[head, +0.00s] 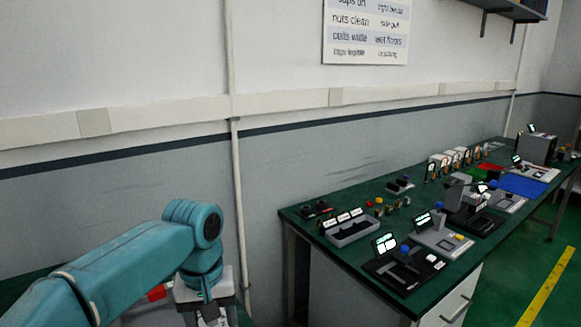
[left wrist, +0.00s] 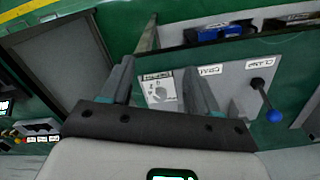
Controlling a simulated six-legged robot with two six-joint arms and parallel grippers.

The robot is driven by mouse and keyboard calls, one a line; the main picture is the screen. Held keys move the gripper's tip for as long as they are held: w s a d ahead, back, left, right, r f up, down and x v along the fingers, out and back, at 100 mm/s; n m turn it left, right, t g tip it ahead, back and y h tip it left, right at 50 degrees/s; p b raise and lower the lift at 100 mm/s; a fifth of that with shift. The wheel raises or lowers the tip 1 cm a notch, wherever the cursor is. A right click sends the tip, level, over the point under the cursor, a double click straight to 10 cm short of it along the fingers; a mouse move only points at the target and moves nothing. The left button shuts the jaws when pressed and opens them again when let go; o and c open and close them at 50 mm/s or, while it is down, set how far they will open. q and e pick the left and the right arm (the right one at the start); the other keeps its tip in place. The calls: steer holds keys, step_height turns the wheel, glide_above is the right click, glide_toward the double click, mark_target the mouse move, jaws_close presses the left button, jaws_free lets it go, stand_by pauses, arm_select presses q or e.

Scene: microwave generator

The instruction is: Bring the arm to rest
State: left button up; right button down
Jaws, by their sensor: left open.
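My left arm (head: 130,265) is teal and comes in from the lower left in the head view, bent down at a rounded joint. Its grey-white wrist part shows at the bottom edge, and the fingertips are not clearly seen there. In the left wrist view my left gripper (left wrist: 158,75) is open, with two dark fingers apart and nothing held between them. Beyond the fingers is a grey panel (left wrist: 234,85) with a white marked plate (left wrist: 160,91) and a blue-knobbed lever (left wrist: 272,115). My right gripper is in neither view.
A green-topped workbench (head: 330,255) with several small devices and a grey bin (head: 352,232) stands to the right along the wall. A sign (head: 365,32) and a shelf (head: 505,10) are above. Green floor (head: 520,270) with a yellow line is at the right.

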arm_select(q)
step_height(320, 180, down, 24)
steer(key=s+d+m+h, duration=0.1)
steer(key=s+d+h, duration=0.1)
steer(key=s, duration=0.1)
steer(key=s+f+h, duration=0.1)
steer(key=s+f, duration=1.4)
steer(key=s, duration=0.3)
steer(key=shift+s+a+n+h, duration=0.2)
steer(key=shift+s+n+h, duration=0.1)
steer(key=shift+s, duration=0.1)
